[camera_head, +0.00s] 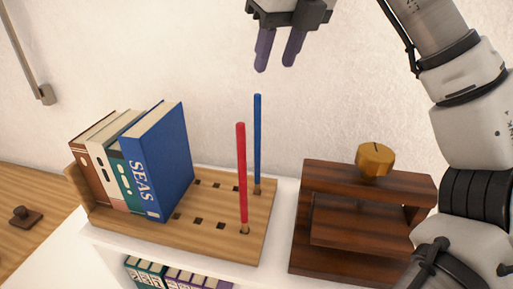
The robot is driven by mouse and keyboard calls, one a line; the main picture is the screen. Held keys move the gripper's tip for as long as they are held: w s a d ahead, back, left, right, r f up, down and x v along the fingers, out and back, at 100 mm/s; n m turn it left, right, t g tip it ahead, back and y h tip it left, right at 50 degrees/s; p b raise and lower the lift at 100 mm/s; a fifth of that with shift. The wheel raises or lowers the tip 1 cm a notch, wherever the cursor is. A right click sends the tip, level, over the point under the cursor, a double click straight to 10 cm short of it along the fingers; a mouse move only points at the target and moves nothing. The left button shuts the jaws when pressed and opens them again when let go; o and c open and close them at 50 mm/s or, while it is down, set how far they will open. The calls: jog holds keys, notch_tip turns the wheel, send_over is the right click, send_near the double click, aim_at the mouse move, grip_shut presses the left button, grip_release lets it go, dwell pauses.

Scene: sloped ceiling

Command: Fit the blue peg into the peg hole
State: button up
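The blue peg (257,140) is a thin upright rod. Its lower end meets the wooden board (254,250) near the board's back right corner, at what looks like a hole. I cannot tell how deep it sits. A red peg (241,178) stands upright in front of it, in a hole near the board's right edge. Several square holes (197,222) in the board are empty. My gripper (275,66) is above the blue peg's top, fingers pointing down. Its two purple fingers are apart with nothing between them.
Books (158,160) stand on the board's left part, a large blue one nearest the pegs. A dark wooden stand (325,176) with a gold knob (375,160) is at the right. The wall (215,60) is behind. More books show on a lower shelf.

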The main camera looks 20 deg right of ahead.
aim_at(255, 109)
jog(key=x, duration=0.4)
jog(key=p+x, duration=0.1)
jog(key=x, duration=0.6)
jog(key=shift+w+a+f+p, duration=0.25)
jog(key=shift+w+a+p, duration=0.1)
jog(key=shift+a, duration=0.05)
jog(key=shift+w+f, duration=0.2)
jog(key=shift+f, duration=0.25)
grip_shut()
